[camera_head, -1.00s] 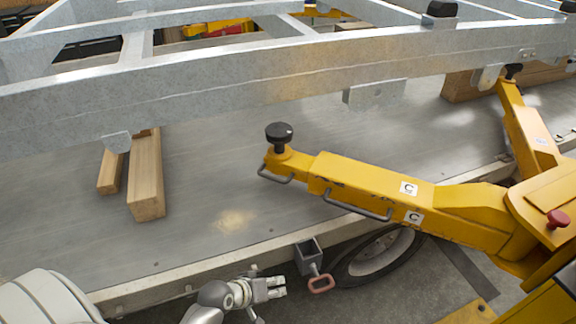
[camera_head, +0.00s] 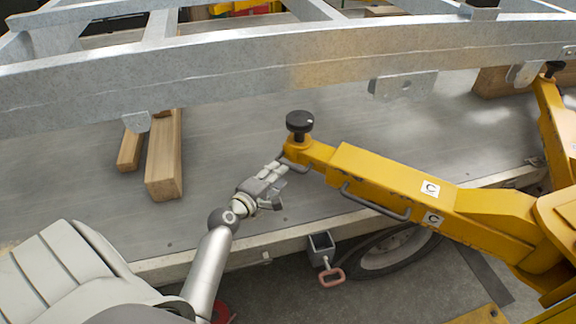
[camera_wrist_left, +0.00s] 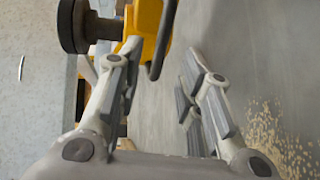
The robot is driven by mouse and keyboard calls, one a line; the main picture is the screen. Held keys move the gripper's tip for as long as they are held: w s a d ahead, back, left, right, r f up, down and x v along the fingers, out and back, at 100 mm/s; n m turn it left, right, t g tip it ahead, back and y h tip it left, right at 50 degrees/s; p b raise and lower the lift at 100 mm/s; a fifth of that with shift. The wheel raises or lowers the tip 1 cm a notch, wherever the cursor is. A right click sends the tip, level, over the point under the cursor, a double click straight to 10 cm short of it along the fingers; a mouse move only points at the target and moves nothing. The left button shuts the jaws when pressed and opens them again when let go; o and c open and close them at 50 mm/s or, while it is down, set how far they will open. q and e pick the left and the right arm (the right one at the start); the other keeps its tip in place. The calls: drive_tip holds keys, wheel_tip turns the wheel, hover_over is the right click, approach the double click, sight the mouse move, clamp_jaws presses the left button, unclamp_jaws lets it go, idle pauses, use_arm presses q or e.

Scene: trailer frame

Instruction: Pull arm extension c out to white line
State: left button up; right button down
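The yellow arm extension c (camera_head: 314,152) sticks out to the left from its yellow arm housing (camera_head: 385,182), which bears white labels marked C (camera_head: 430,188). A black round pad (camera_head: 299,122) stands on its end. A dark handle (camera_head: 293,164) is on the extension's end, and a longer one (camera_head: 375,203) is on the housing. My left gripper (camera_head: 277,176) is beside the end handle. In the left wrist view its fingers (camera_wrist_left: 164,68) are apart, with the handle (camera_wrist_left: 161,42) just ahead of the gap; nothing is gripped. I cannot make out a white line. My right gripper is not in view.
A galvanised frame beam (camera_head: 230,72) runs across above the trailer deck (camera_head: 235,150). Wooden blocks (camera_head: 164,160) lie on the deck at the left. A wheel (camera_head: 390,250) and a bracket with a red handle (camera_head: 331,274) are below the deck's near edge.

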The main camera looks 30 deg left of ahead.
use_arm(q)
drive_tip(key=x, duration=0.6)
drive_tip(key=shift+w+f, duration=0.1)
drive_tip(key=shift+w, duration=0.2)
clamp_jaws()
